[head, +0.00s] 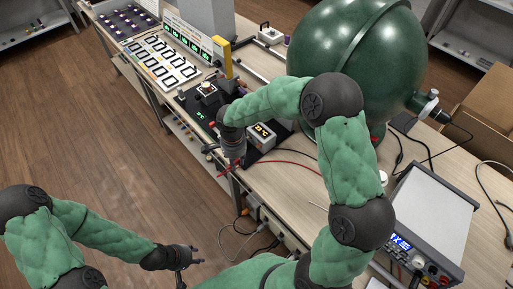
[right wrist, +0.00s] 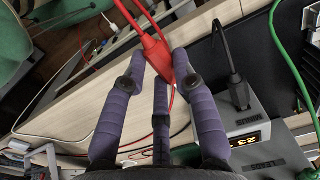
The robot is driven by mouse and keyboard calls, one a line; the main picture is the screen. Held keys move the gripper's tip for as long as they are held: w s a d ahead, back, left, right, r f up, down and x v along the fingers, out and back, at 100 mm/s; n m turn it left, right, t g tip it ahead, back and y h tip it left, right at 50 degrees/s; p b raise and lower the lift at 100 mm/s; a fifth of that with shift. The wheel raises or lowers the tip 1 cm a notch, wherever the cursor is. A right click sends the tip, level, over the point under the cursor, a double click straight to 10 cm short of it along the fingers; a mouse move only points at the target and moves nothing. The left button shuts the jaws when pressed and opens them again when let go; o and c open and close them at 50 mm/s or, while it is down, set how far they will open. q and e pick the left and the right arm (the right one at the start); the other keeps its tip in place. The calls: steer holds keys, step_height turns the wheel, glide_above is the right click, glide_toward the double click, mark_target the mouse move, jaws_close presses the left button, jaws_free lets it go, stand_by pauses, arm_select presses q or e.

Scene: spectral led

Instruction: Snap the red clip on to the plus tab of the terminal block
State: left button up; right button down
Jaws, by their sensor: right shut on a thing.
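The red clip (right wrist: 157,58) is held between the purple fingers of my right gripper (right wrist: 163,72), with red leads running up from it. In the head view my right gripper (head: 233,158) is over the front edge of the bench, and the clip there is small and partly hidden. A grey box with an amber display (head: 262,135) stands beside it; it also shows in the right wrist view (right wrist: 275,128), with a black clip (right wrist: 236,88) at its top. I cannot make out the plus tab or surely tell the terminal block. My left gripper (head: 194,257) is empty and open, low and away from the bench.
A black mat (head: 190,101) with small parts lies left of my right gripper. A big dark green sphere (head: 340,45) stands behind my right arm. A power supply (head: 435,220) is at the right. A green cable (right wrist: 285,55) and red leads cross the area.

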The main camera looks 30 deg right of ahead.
steer(key=shift+w+d, duration=0.25)
steer(key=shift+d, duration=0.65)
steer(key=shift+w+d, duration=0.25)
steer(key=shift+d, duration=0.7)
steer(key=shift+w+d, duration=0.25)
steer(key=shift+d, duration=0.65)
steer(key=c, duration=1.9)
jaws_free()
jaws_close()
steer(key=shift+d, duration=0.15)
steer(key=shift+w+d, duration=0.2)
steer(key=shift+d, duration=0.3)
steer(key=shift+w+d, duration=0.15)
steer(key=shift+d, duration=0.35)
